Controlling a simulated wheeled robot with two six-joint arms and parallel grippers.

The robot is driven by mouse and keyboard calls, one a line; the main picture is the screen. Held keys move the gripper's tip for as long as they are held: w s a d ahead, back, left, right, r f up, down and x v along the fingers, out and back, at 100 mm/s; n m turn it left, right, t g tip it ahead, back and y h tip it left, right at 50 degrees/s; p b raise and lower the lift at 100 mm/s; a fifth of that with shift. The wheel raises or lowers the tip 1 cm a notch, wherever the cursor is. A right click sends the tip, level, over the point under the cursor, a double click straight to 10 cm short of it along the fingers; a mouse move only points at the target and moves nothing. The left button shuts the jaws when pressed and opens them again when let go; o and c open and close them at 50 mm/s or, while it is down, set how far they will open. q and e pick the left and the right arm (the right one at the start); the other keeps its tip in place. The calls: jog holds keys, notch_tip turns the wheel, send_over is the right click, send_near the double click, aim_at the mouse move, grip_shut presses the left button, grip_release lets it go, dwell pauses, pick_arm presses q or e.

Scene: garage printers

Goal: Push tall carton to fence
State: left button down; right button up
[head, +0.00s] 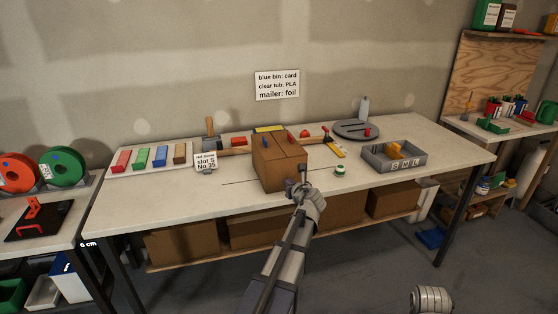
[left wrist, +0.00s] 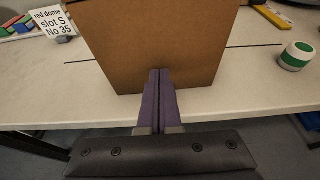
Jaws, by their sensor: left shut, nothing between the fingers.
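The tall brown carton (head: 279,168) stands upright near the middle of the workbench. Its front face (left wrist: 155,38) fills the top centre of the left wrist view. My left gripper (head: 303,187) is shut and empty, at the carton's near side, low on its front face. In the left wrist view the closed fingertips (left wrist: 160,72) overlap the face's lower part; I cannot tell whether they touch it. My right gripper is out of view.
A green-and-white round item (head: 340,170) stands right of the carton, with a grey sorting tray (head: 375,161) beyond. A label card (head: 206,162) and coloured blocks (head: 141,158) lie left. A dark line (left wrist: 85,61) crosses the bench; its front strip is clear.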

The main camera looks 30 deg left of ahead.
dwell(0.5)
pick_arm(q)
jog(key=p+v, duration=0.1)
jog(key=v, duration=0.1)
jog(key=p+v, duration=0.1)
jog(key=v, duration=0.1)
jog(key=shift+d+r, duration=0.1)
jog(key=shift+r, duration=0.2)
dwell(0.5)
jog(key=s+d+f+n+g+h+p, duration=0.1)
jog(key=s+d+n+g+h+p, duration=0.2)
jog(key=s+d+n, duration=0.4)
jog(key=s+d+f+n+g+h+p, duration=0.2)
jog(key=s+d+n, duration=0.5)
jog(key=s+d, duration=0.4)
jog(key=s+d+f+n+g+h+p, duration=0.2)
jog(key=s+d+n, duration=0.6)
jog(key=d, duration=1)
jog(key=shift+s+d+g+h+p, duration=0.4)
jog(key=shift+s+g+h+p, duration=0.2)
jog(key=shift+g+h+p, duration=0.6)
